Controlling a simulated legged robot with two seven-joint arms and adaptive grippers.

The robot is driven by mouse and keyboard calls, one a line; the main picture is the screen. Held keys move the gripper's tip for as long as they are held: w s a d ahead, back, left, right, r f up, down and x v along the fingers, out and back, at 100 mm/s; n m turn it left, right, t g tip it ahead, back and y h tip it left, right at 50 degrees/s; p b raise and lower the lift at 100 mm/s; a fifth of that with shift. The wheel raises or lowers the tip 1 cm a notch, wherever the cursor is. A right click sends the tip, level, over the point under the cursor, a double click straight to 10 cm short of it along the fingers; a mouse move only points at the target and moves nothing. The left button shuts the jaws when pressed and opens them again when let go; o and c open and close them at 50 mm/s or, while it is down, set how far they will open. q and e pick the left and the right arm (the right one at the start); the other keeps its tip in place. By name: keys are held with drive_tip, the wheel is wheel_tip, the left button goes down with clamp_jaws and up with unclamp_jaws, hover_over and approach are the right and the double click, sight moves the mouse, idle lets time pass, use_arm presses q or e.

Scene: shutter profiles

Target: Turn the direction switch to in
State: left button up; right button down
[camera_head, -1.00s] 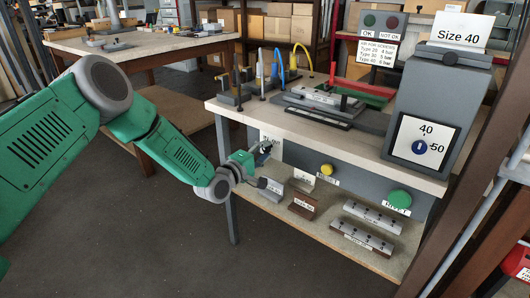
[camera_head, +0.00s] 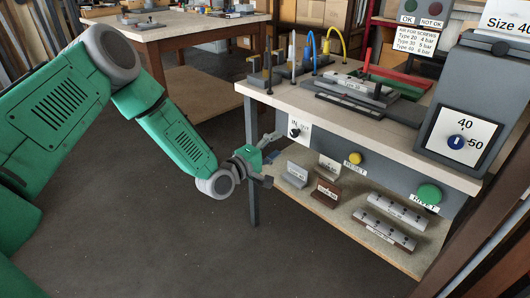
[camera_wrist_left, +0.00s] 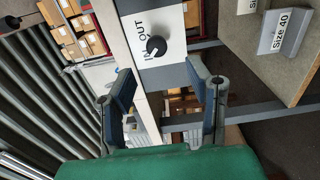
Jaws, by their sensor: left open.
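The direction switch (camera_head: 295,131) is a black knob on a white plate with IN and OUT lettering, at the left end of the bench's grey front panel. In the left wrist view the knob (camera_wrist_left: 156,46) lies ahead, between the line of the fingers. Which label it points to I cannot tell for sure. My left gripper (camera_head: 269,160) is open and empty, in front of the panel, below and left of the switch. In the left wrist view the gripper (camera_wrist_left: 160,84) has its fingers wide apart, clear of the knob. My right gripper is not in view.
The yellow RESET button (camera_head: 355,158) and green RIVET button (camera_head: 429,194) sit further right on the panel. A lower shelf (camera_head: 283,205) holds small labelled blocks and profiles. A bench leg (camera_head: 251,160) stands close behind my gripper. Open floor lies to the left.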

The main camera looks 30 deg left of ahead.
use_arm(q)
drive_tip(key=v, duration=0.4)
drive_tip(key=shift+s+a+f, duration=0.1)
drive_tip(key=shift+s+a, duration=0.1)
drive_tip(key=shift+s, duration=0.15)
drive_tip(key=s+d+f+m+g+p, duration=0.2)
drive_tip(key=s+d+f+m+g, duration=0.3)
drive_tip(key=s, duration=0.3)
drive_tip(key=s+d+f+m+g+p, duration=0.2)
drive_tip(key=s+d+f+m+g, duration=0.15)
drive_tip(key=s+f, duration=0.45)
drive_tip(key=s+a+m+g+y+p, duration=0.1)
drive_tip(key=s+a+m+g+y, duration=0.1)
drive_tip(key=s, duration=0.9)
drive_tip(key=s+a+m+g+y+p, duration=0.2)
drive_tip(key=s+m+g, duration=0.3)
drive_tip(key=s, duration=0.6)
drive_tip(key=shift+g+y, duration=0.3)
drive_tip(key=shift+g, duration=0.35)
